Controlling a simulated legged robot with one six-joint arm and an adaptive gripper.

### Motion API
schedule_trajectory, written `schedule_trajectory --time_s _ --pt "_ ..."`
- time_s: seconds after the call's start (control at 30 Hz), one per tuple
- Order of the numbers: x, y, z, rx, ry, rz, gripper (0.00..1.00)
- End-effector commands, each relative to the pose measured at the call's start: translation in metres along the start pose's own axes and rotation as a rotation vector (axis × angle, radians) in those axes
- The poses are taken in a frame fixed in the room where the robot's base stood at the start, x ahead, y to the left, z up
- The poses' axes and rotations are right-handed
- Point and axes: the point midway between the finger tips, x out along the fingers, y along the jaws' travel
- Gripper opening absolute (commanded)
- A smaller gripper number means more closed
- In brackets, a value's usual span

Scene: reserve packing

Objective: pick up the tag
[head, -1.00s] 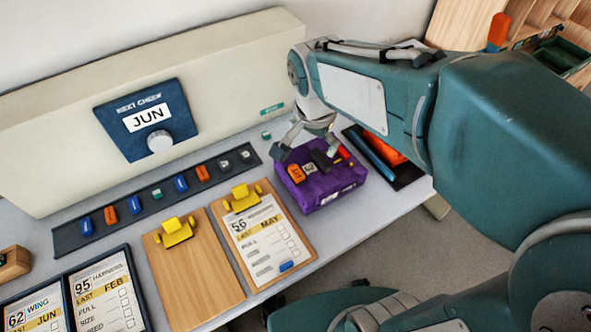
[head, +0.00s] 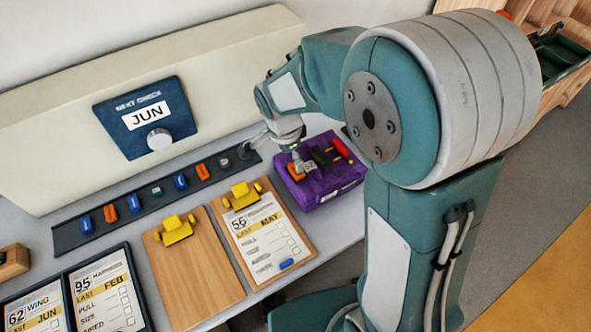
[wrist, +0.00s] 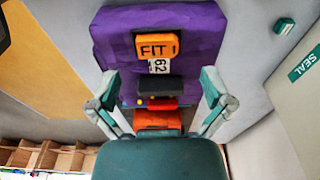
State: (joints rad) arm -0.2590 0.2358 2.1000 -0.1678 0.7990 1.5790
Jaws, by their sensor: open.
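A purple block (head: 325,190) lies on the table and carries several small items. Among them is a small white tag marked 62 (wrist: 159,66), beside an orange piece marked FIT (wrist: 156,46). A black piece (wrist: 160,86), a red piece (wrist: 162,104) and another orange piece (wrist: 157,121) follow in line. My gripper (wrist: 158,90) is open and empty, its fingers spread to either side of the row. In the head view it hangs over the left part of the purple block and partly covers the items there.
A dark strip (head: 68,237) with several coloured pieces runs along the pale panel's foot. Two clipboards (head: 195,275) lie left of the purple block. A small green-and-white piece (wrist: 284,26) lies on the table near the SEAL label (wrist: 306,63).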

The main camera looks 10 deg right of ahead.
Motion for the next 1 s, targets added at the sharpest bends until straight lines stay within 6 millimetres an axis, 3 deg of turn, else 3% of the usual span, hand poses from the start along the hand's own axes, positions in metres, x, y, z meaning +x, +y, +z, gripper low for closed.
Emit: schedule_trajectory --time_s 0.3,0.6,0.67,0.77,0.8,1.0 --pt "0.045 0.002 -0.005 -0.001 0.0 0.003 1.0" --pt "0.049 0.002 -0.005 -0.001 0.0 0.0 1.0" --pt "0.049 0.002 -0.005 -0.001 0.0 0.0 0.73" --pt "0.049 0.002 -0.005 -0.001 0.0 0.0 0.49" --pt "0.049 0.002 -0.005 -0.001 0.0 0.0 0.45" --pt "0.05 0.002 -0.005 -0.001 0.0 0.001 0.44"
